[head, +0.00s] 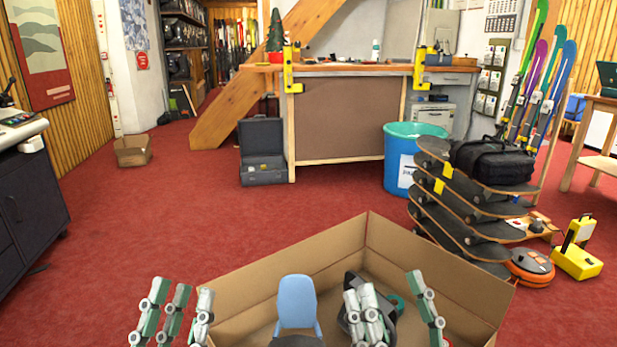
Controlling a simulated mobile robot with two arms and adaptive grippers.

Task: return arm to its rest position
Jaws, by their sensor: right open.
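My left gripper (180,312) is at the lower left, just outside the left side of a large open cardboard box (290,262). Its jointed green and grey fingers point upward; nothing shows between them, and I cannot tell how far they are spread. The rest of both arms is below the picture edge.
In the box are a light blue rounded object (297,300) and a dark item (385,320), partly hidden by my right fingers. Right of the box stand a stacked skateboard rack (465,215), an orange disc (530,265) and a yellow case (577,262). Red carpet (190,220) is clear at left.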

